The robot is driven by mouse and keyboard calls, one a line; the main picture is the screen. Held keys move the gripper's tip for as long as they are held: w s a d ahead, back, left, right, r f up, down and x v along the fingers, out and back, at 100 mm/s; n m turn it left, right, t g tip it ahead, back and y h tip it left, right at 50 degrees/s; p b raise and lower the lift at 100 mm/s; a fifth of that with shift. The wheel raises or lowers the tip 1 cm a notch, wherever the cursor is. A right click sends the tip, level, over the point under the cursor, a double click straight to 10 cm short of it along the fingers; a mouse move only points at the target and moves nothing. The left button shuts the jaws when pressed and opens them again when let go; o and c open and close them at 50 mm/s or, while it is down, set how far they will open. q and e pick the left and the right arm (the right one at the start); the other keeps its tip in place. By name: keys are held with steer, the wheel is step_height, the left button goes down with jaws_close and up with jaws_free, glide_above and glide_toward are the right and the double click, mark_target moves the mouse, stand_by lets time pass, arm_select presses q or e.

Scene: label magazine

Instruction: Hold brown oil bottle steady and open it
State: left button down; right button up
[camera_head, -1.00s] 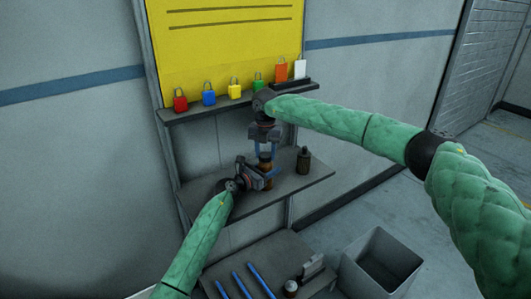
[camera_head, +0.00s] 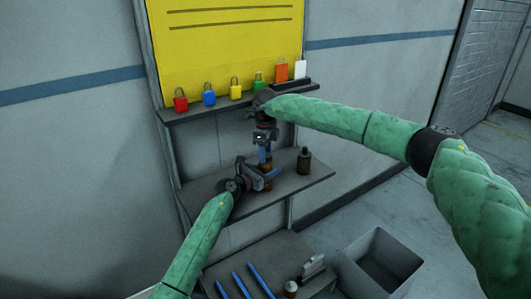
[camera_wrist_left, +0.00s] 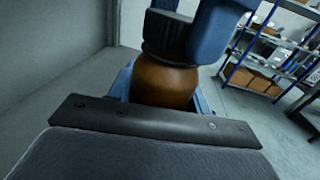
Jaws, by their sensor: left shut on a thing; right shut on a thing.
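A brown bottle (camera_wrist_left: 165,84) with a ribbed black cap (camera_wrist_left: 164,30) fills the middle of the left wrist view. In the head view the bottle (camera_head: 267,184) stands on the middle shelf, mostly hidden by my grippers. My left gripper (camera_head: 268,175) is shut on the bottle's body from the left. My right gripper (camera_head: 265,153) points down from above and is shut on the cap. Its blue fingers (camera_wrist_left: 212,30) lie against the cap in the left wrist view. Whether the cap is loose cannot be told.
A second dark bottle (camera_head: 304,161) stands to the right on the same shelf (camera_head: 225,208). Padlocks, among them a red one (camera_head: 180,100), line the upper shelf. Below are blue sticks (camera_head: 242,286), a small can (camera_head: 291,288) and a grey open bin (camera_head: 381,264).

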arm_select(q)
steer(key=shift+s+d+f, duration=0.1)
arm_select(e)
steer(key=n, duration=0.9)
steer(key=shift+n, duration=0.3)
steer(key=n, duration=0.5)
steer(key=shift+n, duration=0.3)
steer(key=n, duration=0.5)
steer(key=shift+d+r, duration=0.1)
steer(key=shift+r, duration=0.2)
steer(key=shift+r, duration=0.35)
steer(key=shift+r, duration=0.55)
steer(key=shift+r, duration=1.95)
